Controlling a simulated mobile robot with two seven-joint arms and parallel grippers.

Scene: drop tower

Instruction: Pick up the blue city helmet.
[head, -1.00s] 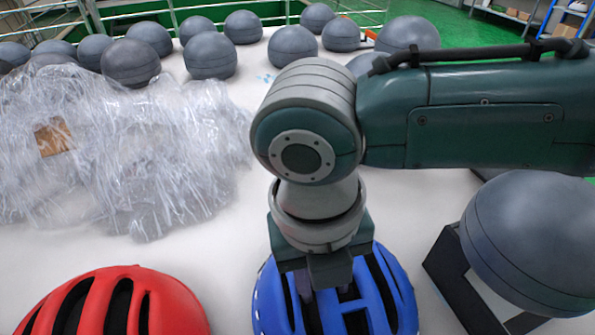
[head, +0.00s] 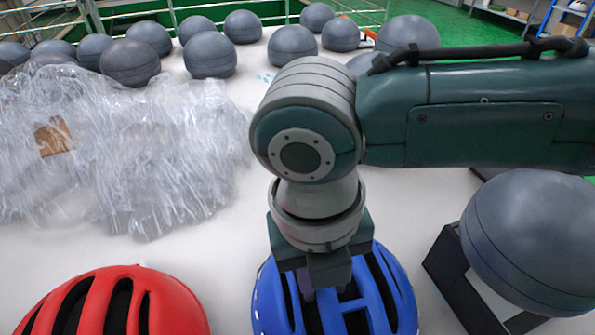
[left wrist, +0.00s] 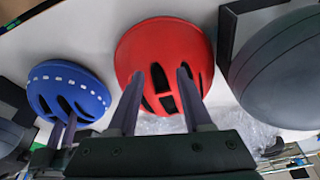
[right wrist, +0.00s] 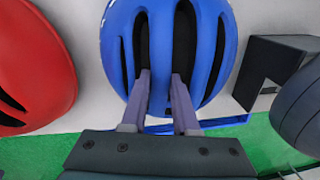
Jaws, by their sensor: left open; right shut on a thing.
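The blue city helmet (head: 385,290) sits on the white surface at the bottom middle of the head view, below my right gripper (head: 328,293). It fills the top of the right wrist view (right wrist: 208,50). My right gripper (right wrist: 161,74) has its fingers down in two dark vents and is shut on the blue rib between them. In the left wrist view the blue helmet (left wrist: 85,85) is at the left, with a white dashed band. My left gripper (left wrist: 160,75) is open and empty, in front of the red helmet; it is out of the head view.
A red helmet (head: 150,290) sits left of the blue one. A grey headform (head: 535,240) on a black angled stand (head: 455,275) is close on the right. Clear plastic wrap (head: 120,150) lies at left; several grey headforms (head: 210,55) stand behind.

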